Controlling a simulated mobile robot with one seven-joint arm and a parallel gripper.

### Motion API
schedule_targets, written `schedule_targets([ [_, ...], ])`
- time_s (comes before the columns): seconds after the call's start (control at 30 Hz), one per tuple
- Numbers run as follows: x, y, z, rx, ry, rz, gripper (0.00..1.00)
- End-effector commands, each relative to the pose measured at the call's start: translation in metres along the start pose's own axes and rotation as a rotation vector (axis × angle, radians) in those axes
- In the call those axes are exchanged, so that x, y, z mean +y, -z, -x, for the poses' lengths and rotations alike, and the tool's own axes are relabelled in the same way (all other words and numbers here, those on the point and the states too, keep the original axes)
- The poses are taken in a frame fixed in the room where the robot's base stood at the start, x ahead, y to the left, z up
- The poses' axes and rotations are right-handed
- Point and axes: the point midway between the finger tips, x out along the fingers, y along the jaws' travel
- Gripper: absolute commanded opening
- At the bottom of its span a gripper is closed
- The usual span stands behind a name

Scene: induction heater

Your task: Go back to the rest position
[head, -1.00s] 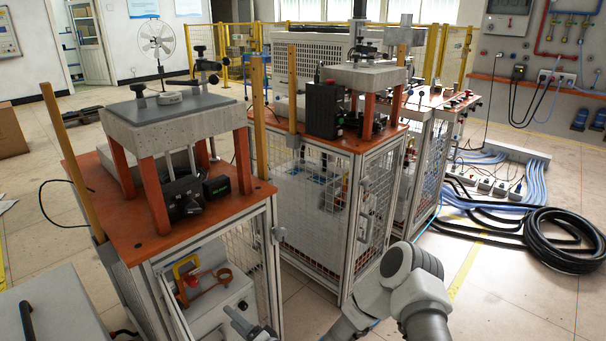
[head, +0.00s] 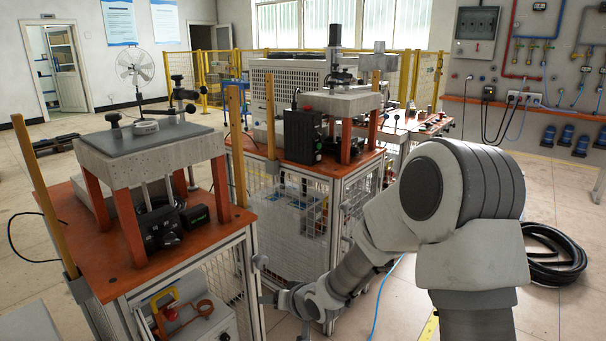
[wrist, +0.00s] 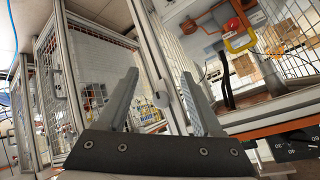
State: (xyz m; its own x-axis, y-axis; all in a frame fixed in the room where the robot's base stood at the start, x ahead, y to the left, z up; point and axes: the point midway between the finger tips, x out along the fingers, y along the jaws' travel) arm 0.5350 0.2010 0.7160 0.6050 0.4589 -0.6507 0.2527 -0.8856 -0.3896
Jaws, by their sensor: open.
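My gripper (wrist: 160,98) is open in the wrist view, with two dark fingers spread apart and nothing between them. In the head view my gripper (head: 266,298) is small, low beside the right front post of the near cabinet, partly hidden by my own arm.
The near cabinet (head: 110,255) has an orange top and metal posts close to my gripper. A second mesh-sided cabinet (head: 290,215) stands behind it. A black hose coil (head: 553,255) lies on the floor at right. Open floor (head: 570,200) shows at the far right.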

Motion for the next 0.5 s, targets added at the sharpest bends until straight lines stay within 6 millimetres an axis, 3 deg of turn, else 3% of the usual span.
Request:
schedule_targets([
  [0.2,0.021,0.028,0.06,-0.015,-0.156,0.082,0.67],
  [0.5,0.042,0.046,0.15,-0.051,-0.342,0.131,0.67],
])
